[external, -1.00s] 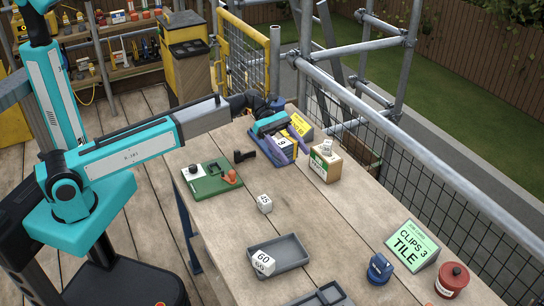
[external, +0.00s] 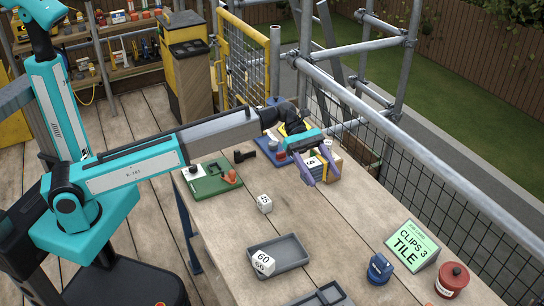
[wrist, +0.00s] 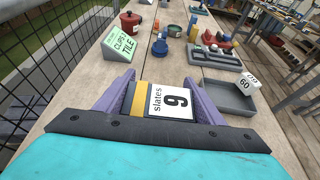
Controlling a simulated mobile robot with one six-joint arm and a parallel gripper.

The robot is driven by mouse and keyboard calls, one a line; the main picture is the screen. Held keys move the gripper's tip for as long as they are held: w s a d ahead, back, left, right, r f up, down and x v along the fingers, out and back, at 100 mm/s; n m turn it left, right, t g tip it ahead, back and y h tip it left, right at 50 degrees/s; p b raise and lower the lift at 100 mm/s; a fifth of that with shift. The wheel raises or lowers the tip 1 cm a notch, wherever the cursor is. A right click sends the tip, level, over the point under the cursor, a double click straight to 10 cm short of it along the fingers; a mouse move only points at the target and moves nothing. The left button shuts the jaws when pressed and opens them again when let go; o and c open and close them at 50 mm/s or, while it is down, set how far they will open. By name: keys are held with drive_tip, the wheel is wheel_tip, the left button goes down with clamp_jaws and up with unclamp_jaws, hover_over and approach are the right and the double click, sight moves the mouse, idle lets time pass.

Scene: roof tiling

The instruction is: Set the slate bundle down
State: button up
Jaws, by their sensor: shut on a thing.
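The slate bundle (external: 314,163) is a dark block with a yellow band and a white label. The label reads "9 slates" in the wrist view (wrist: 172,101). My gripper (external: 319,170) has purple fingers shut on the bundle's two sides. It holds the bundle over the far part of the wooden bench (external: 330,225), in front of a wooden box (external: 337,153) that it partly hides. I cannot tell how far the bundle is above the bench. A blue tray (external: 287,158) lies behind and left of the gripper, partly hidden by my wrist.
A green tray (external: 211,187) and a white cube (external: 264,204) stand to the left. A green "CLIPS 3 TILE" sign (external: 411,245), a blue object (external: 380,268) and a red pot (external: 452,279) are nearer. The bench middle is clear.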

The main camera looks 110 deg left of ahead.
drive_tip(key=shift+f, duration=0.1)
drive_tip(key=shift+f, duration=3)
drive_tip(key=shift+f, duration=1.9)
drive_tip(key=o, duration=1.4)
drive_tip(key=shift+f, duration=0.15)
